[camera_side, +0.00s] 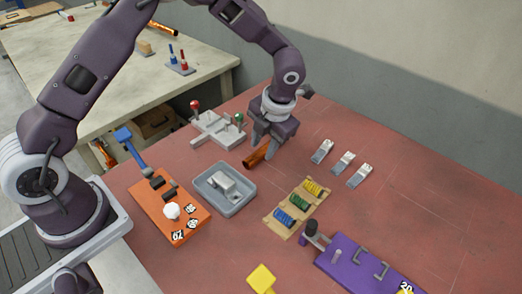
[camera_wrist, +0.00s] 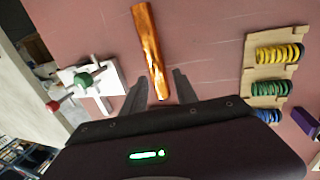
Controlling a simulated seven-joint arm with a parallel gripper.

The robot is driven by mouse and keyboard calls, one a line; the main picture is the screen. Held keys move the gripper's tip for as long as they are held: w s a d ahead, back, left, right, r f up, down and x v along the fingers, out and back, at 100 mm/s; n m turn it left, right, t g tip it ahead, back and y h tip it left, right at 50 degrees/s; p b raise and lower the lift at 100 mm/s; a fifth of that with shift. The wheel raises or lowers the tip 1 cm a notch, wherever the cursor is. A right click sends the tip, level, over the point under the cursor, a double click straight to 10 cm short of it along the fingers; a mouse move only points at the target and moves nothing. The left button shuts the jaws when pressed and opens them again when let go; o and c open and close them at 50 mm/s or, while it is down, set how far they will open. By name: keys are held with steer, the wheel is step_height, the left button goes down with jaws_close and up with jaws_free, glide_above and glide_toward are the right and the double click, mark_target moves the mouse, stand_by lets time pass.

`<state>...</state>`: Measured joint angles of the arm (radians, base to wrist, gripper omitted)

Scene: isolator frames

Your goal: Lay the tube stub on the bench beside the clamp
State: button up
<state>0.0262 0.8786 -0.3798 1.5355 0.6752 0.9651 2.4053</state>
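The tube stub is a short copper-coloured tube (camera_side: 256,156), low over or on the red bench below my gripper (camera_side: 266,147); I cannot tell whether it touches the bench. In the wrist view the tube stub (camera_wrist: 151,42) runs from the top edge down to between the fingers of my gripper (camera_wrist: 160,75). The fingers stand apart, with a gap on each side of the tube. A pale grey fixture with red and green knobs (camera_side: 213,128) is left of the tube; it also shows in the wrist view (camera_wrist: 105,82). I cannot tell whether it is the clamp.
A grey tray (camera_side: 238,205) holds a pale block. An orange board with a blue lever (camera_side: 160,215) is left of it. A wooden rack of coloured coils (camera_side: 275,222) and a purple board (camera_side: 345,258) are nearer. Several grey pieces (camera_side: 343,161) lie right. Bench at far right is clear.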

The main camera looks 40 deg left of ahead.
steer(key=s+r+n+t, duration=0.1)
steer(key=s+r+n, duration=0.25)
steer(key=r, duration=0.55)
steer(key=s+r+n, duration=0.2)
steer(key=r+n, duration=0.2)
steer(key=r, duration=0.4)
steer(key=s+a+r+n+t+h, duration=0.1)
steer(key=s+a+r+n+t, duration=0.1)
steer(key=s+n, duration=0.8)
steer(key=s+a+r+n+t+h, duration=0.1)
steer(key=s+r+n, duration=0.3)
steer(key=s+n, duration=0.7)
steer(key=n+t+h, duration=0.1)
steer(key=n, duration=0.6)
steer(key=shift+a+t, duration=0.3)
steer(key=shift+a, duration=0.05)
steer(key=shift+r+n, duration=0.1)
steer(key=shift+n, duration=0.15)
